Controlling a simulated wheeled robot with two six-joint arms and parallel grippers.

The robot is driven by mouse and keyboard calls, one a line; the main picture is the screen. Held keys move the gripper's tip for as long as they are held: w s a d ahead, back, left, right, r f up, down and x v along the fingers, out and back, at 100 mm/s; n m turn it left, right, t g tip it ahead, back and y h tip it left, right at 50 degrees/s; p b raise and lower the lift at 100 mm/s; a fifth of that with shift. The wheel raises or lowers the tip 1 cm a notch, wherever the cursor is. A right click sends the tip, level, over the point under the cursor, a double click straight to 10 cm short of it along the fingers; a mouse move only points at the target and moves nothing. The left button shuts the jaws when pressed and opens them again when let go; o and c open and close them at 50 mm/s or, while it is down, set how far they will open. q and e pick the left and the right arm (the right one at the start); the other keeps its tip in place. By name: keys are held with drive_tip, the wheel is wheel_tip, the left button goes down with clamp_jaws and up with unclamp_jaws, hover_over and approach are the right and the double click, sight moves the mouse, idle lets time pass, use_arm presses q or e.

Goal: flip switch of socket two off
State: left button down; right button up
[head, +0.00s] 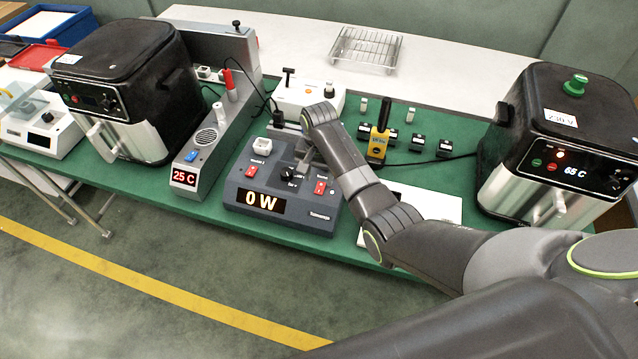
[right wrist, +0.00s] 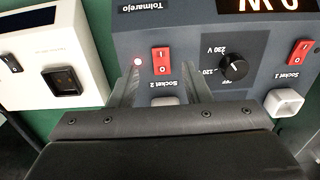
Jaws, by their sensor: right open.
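The dark grey socket unit (head: 238,195) stands on the green mat, and its display reads 0 W. The red socket two switch (head: 320,187) is on its right half in the head view. Contact with the switch cannot be told. My left gripper is out of view.
The socket one switch (head: 251,171) and a black dial (head: 289,173) sit on the same unit. A grey box reading 25 C (head: 200,160) stands to its left. Fryers stand at left (head: 135,85) and right (head: 550,130). A yellow joystick block (head: 378,145) is behind my right arm.

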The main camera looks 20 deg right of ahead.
sight(319, 191)
drive_tip(key=shift+f, duration=2.4)
drive_tip(key=shift+c, duration=0.2)
